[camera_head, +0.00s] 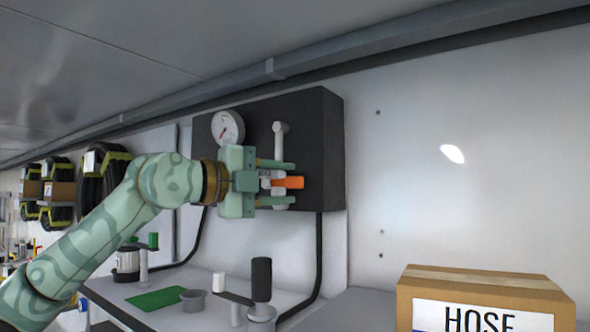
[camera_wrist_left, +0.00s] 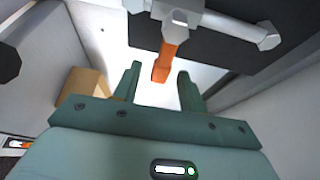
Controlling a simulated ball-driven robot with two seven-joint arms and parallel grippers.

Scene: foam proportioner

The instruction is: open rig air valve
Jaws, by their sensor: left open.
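The air valve's orange lever (camera_head: 290,182) sticks out from a silver-grey pipe (camera_head: 279,140) on a dark panel (camera_head: 314,150) on the wall. In the left wrist view the lever (camera_wrist_left: 166,58) hangs from the white valve body (camera_wrist_left: 183,17). My open left gripper (camera_head: 291,183) is in front of the panel, one finger above the lever and one below in the head view. In the left wrist view the lever's end shows between the fingertips, and I see no contact. Part of the valve body is hidden behind the gripper. My right gripper is not in view.
A round gauge (camera_head: 228,128) sits at the panel's upper left. A shelf below carries a green mat (camera_head: 158,299), a grey cup (camera_head: 194,300) and a black-handled crank (camera_head: 261,280). A HOSE box (camera_head: 484,283) stands at lower right. Hose reels (camera_head: 100,180) hang at left.

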